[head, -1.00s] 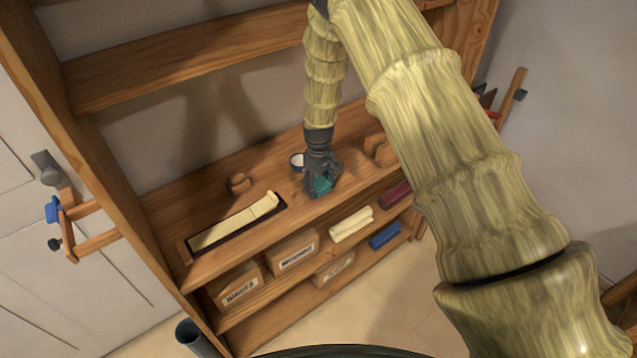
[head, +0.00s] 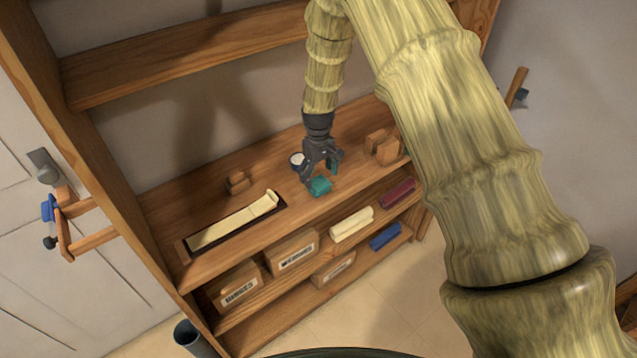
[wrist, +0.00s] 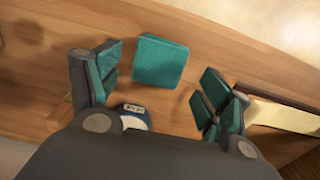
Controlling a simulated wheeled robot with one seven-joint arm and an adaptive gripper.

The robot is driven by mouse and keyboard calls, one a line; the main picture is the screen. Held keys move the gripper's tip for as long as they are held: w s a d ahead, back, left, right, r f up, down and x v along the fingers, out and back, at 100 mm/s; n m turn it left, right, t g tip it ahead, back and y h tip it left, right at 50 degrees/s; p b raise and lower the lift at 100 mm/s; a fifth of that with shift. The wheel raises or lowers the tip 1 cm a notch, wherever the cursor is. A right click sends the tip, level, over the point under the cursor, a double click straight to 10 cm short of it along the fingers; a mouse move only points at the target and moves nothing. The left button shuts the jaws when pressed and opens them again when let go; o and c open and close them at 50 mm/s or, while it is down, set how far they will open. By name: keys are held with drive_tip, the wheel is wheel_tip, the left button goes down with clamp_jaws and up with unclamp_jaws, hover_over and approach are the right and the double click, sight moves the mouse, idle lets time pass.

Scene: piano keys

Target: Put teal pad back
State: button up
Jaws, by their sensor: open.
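The teal pad (head: 320,187) lies on the wooden shelf top near its front edge. It also shows in the wrist view (wrist: 160,61) as a rounded teal square, lying clear of both fingers. My gripper (head: 320,171) is open and empty, just above and behind the pad in the head view. In the wrist view my gripper's fingers (wrist: 160,88) are spread wide, with teal inner faces, and the pad lies beyond the gap between them.
A dark tray (head: 186,252) with cream keys lies to the left. A small white round container (head: 297,160) stands behind the gripper. Wooden blocks (head: 383,147) sit to the right and another wooden piece (head: 238,183) to the left.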

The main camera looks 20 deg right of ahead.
sight(318, 183)
wheel_tip(318, 183, up, 8)
drive_tip(key=b, duration=0.2)
drive_tip(key=shift+f, duration=0.1)
drive_tip(key=shift+s+f, duration=0.1)
idle(0.3)
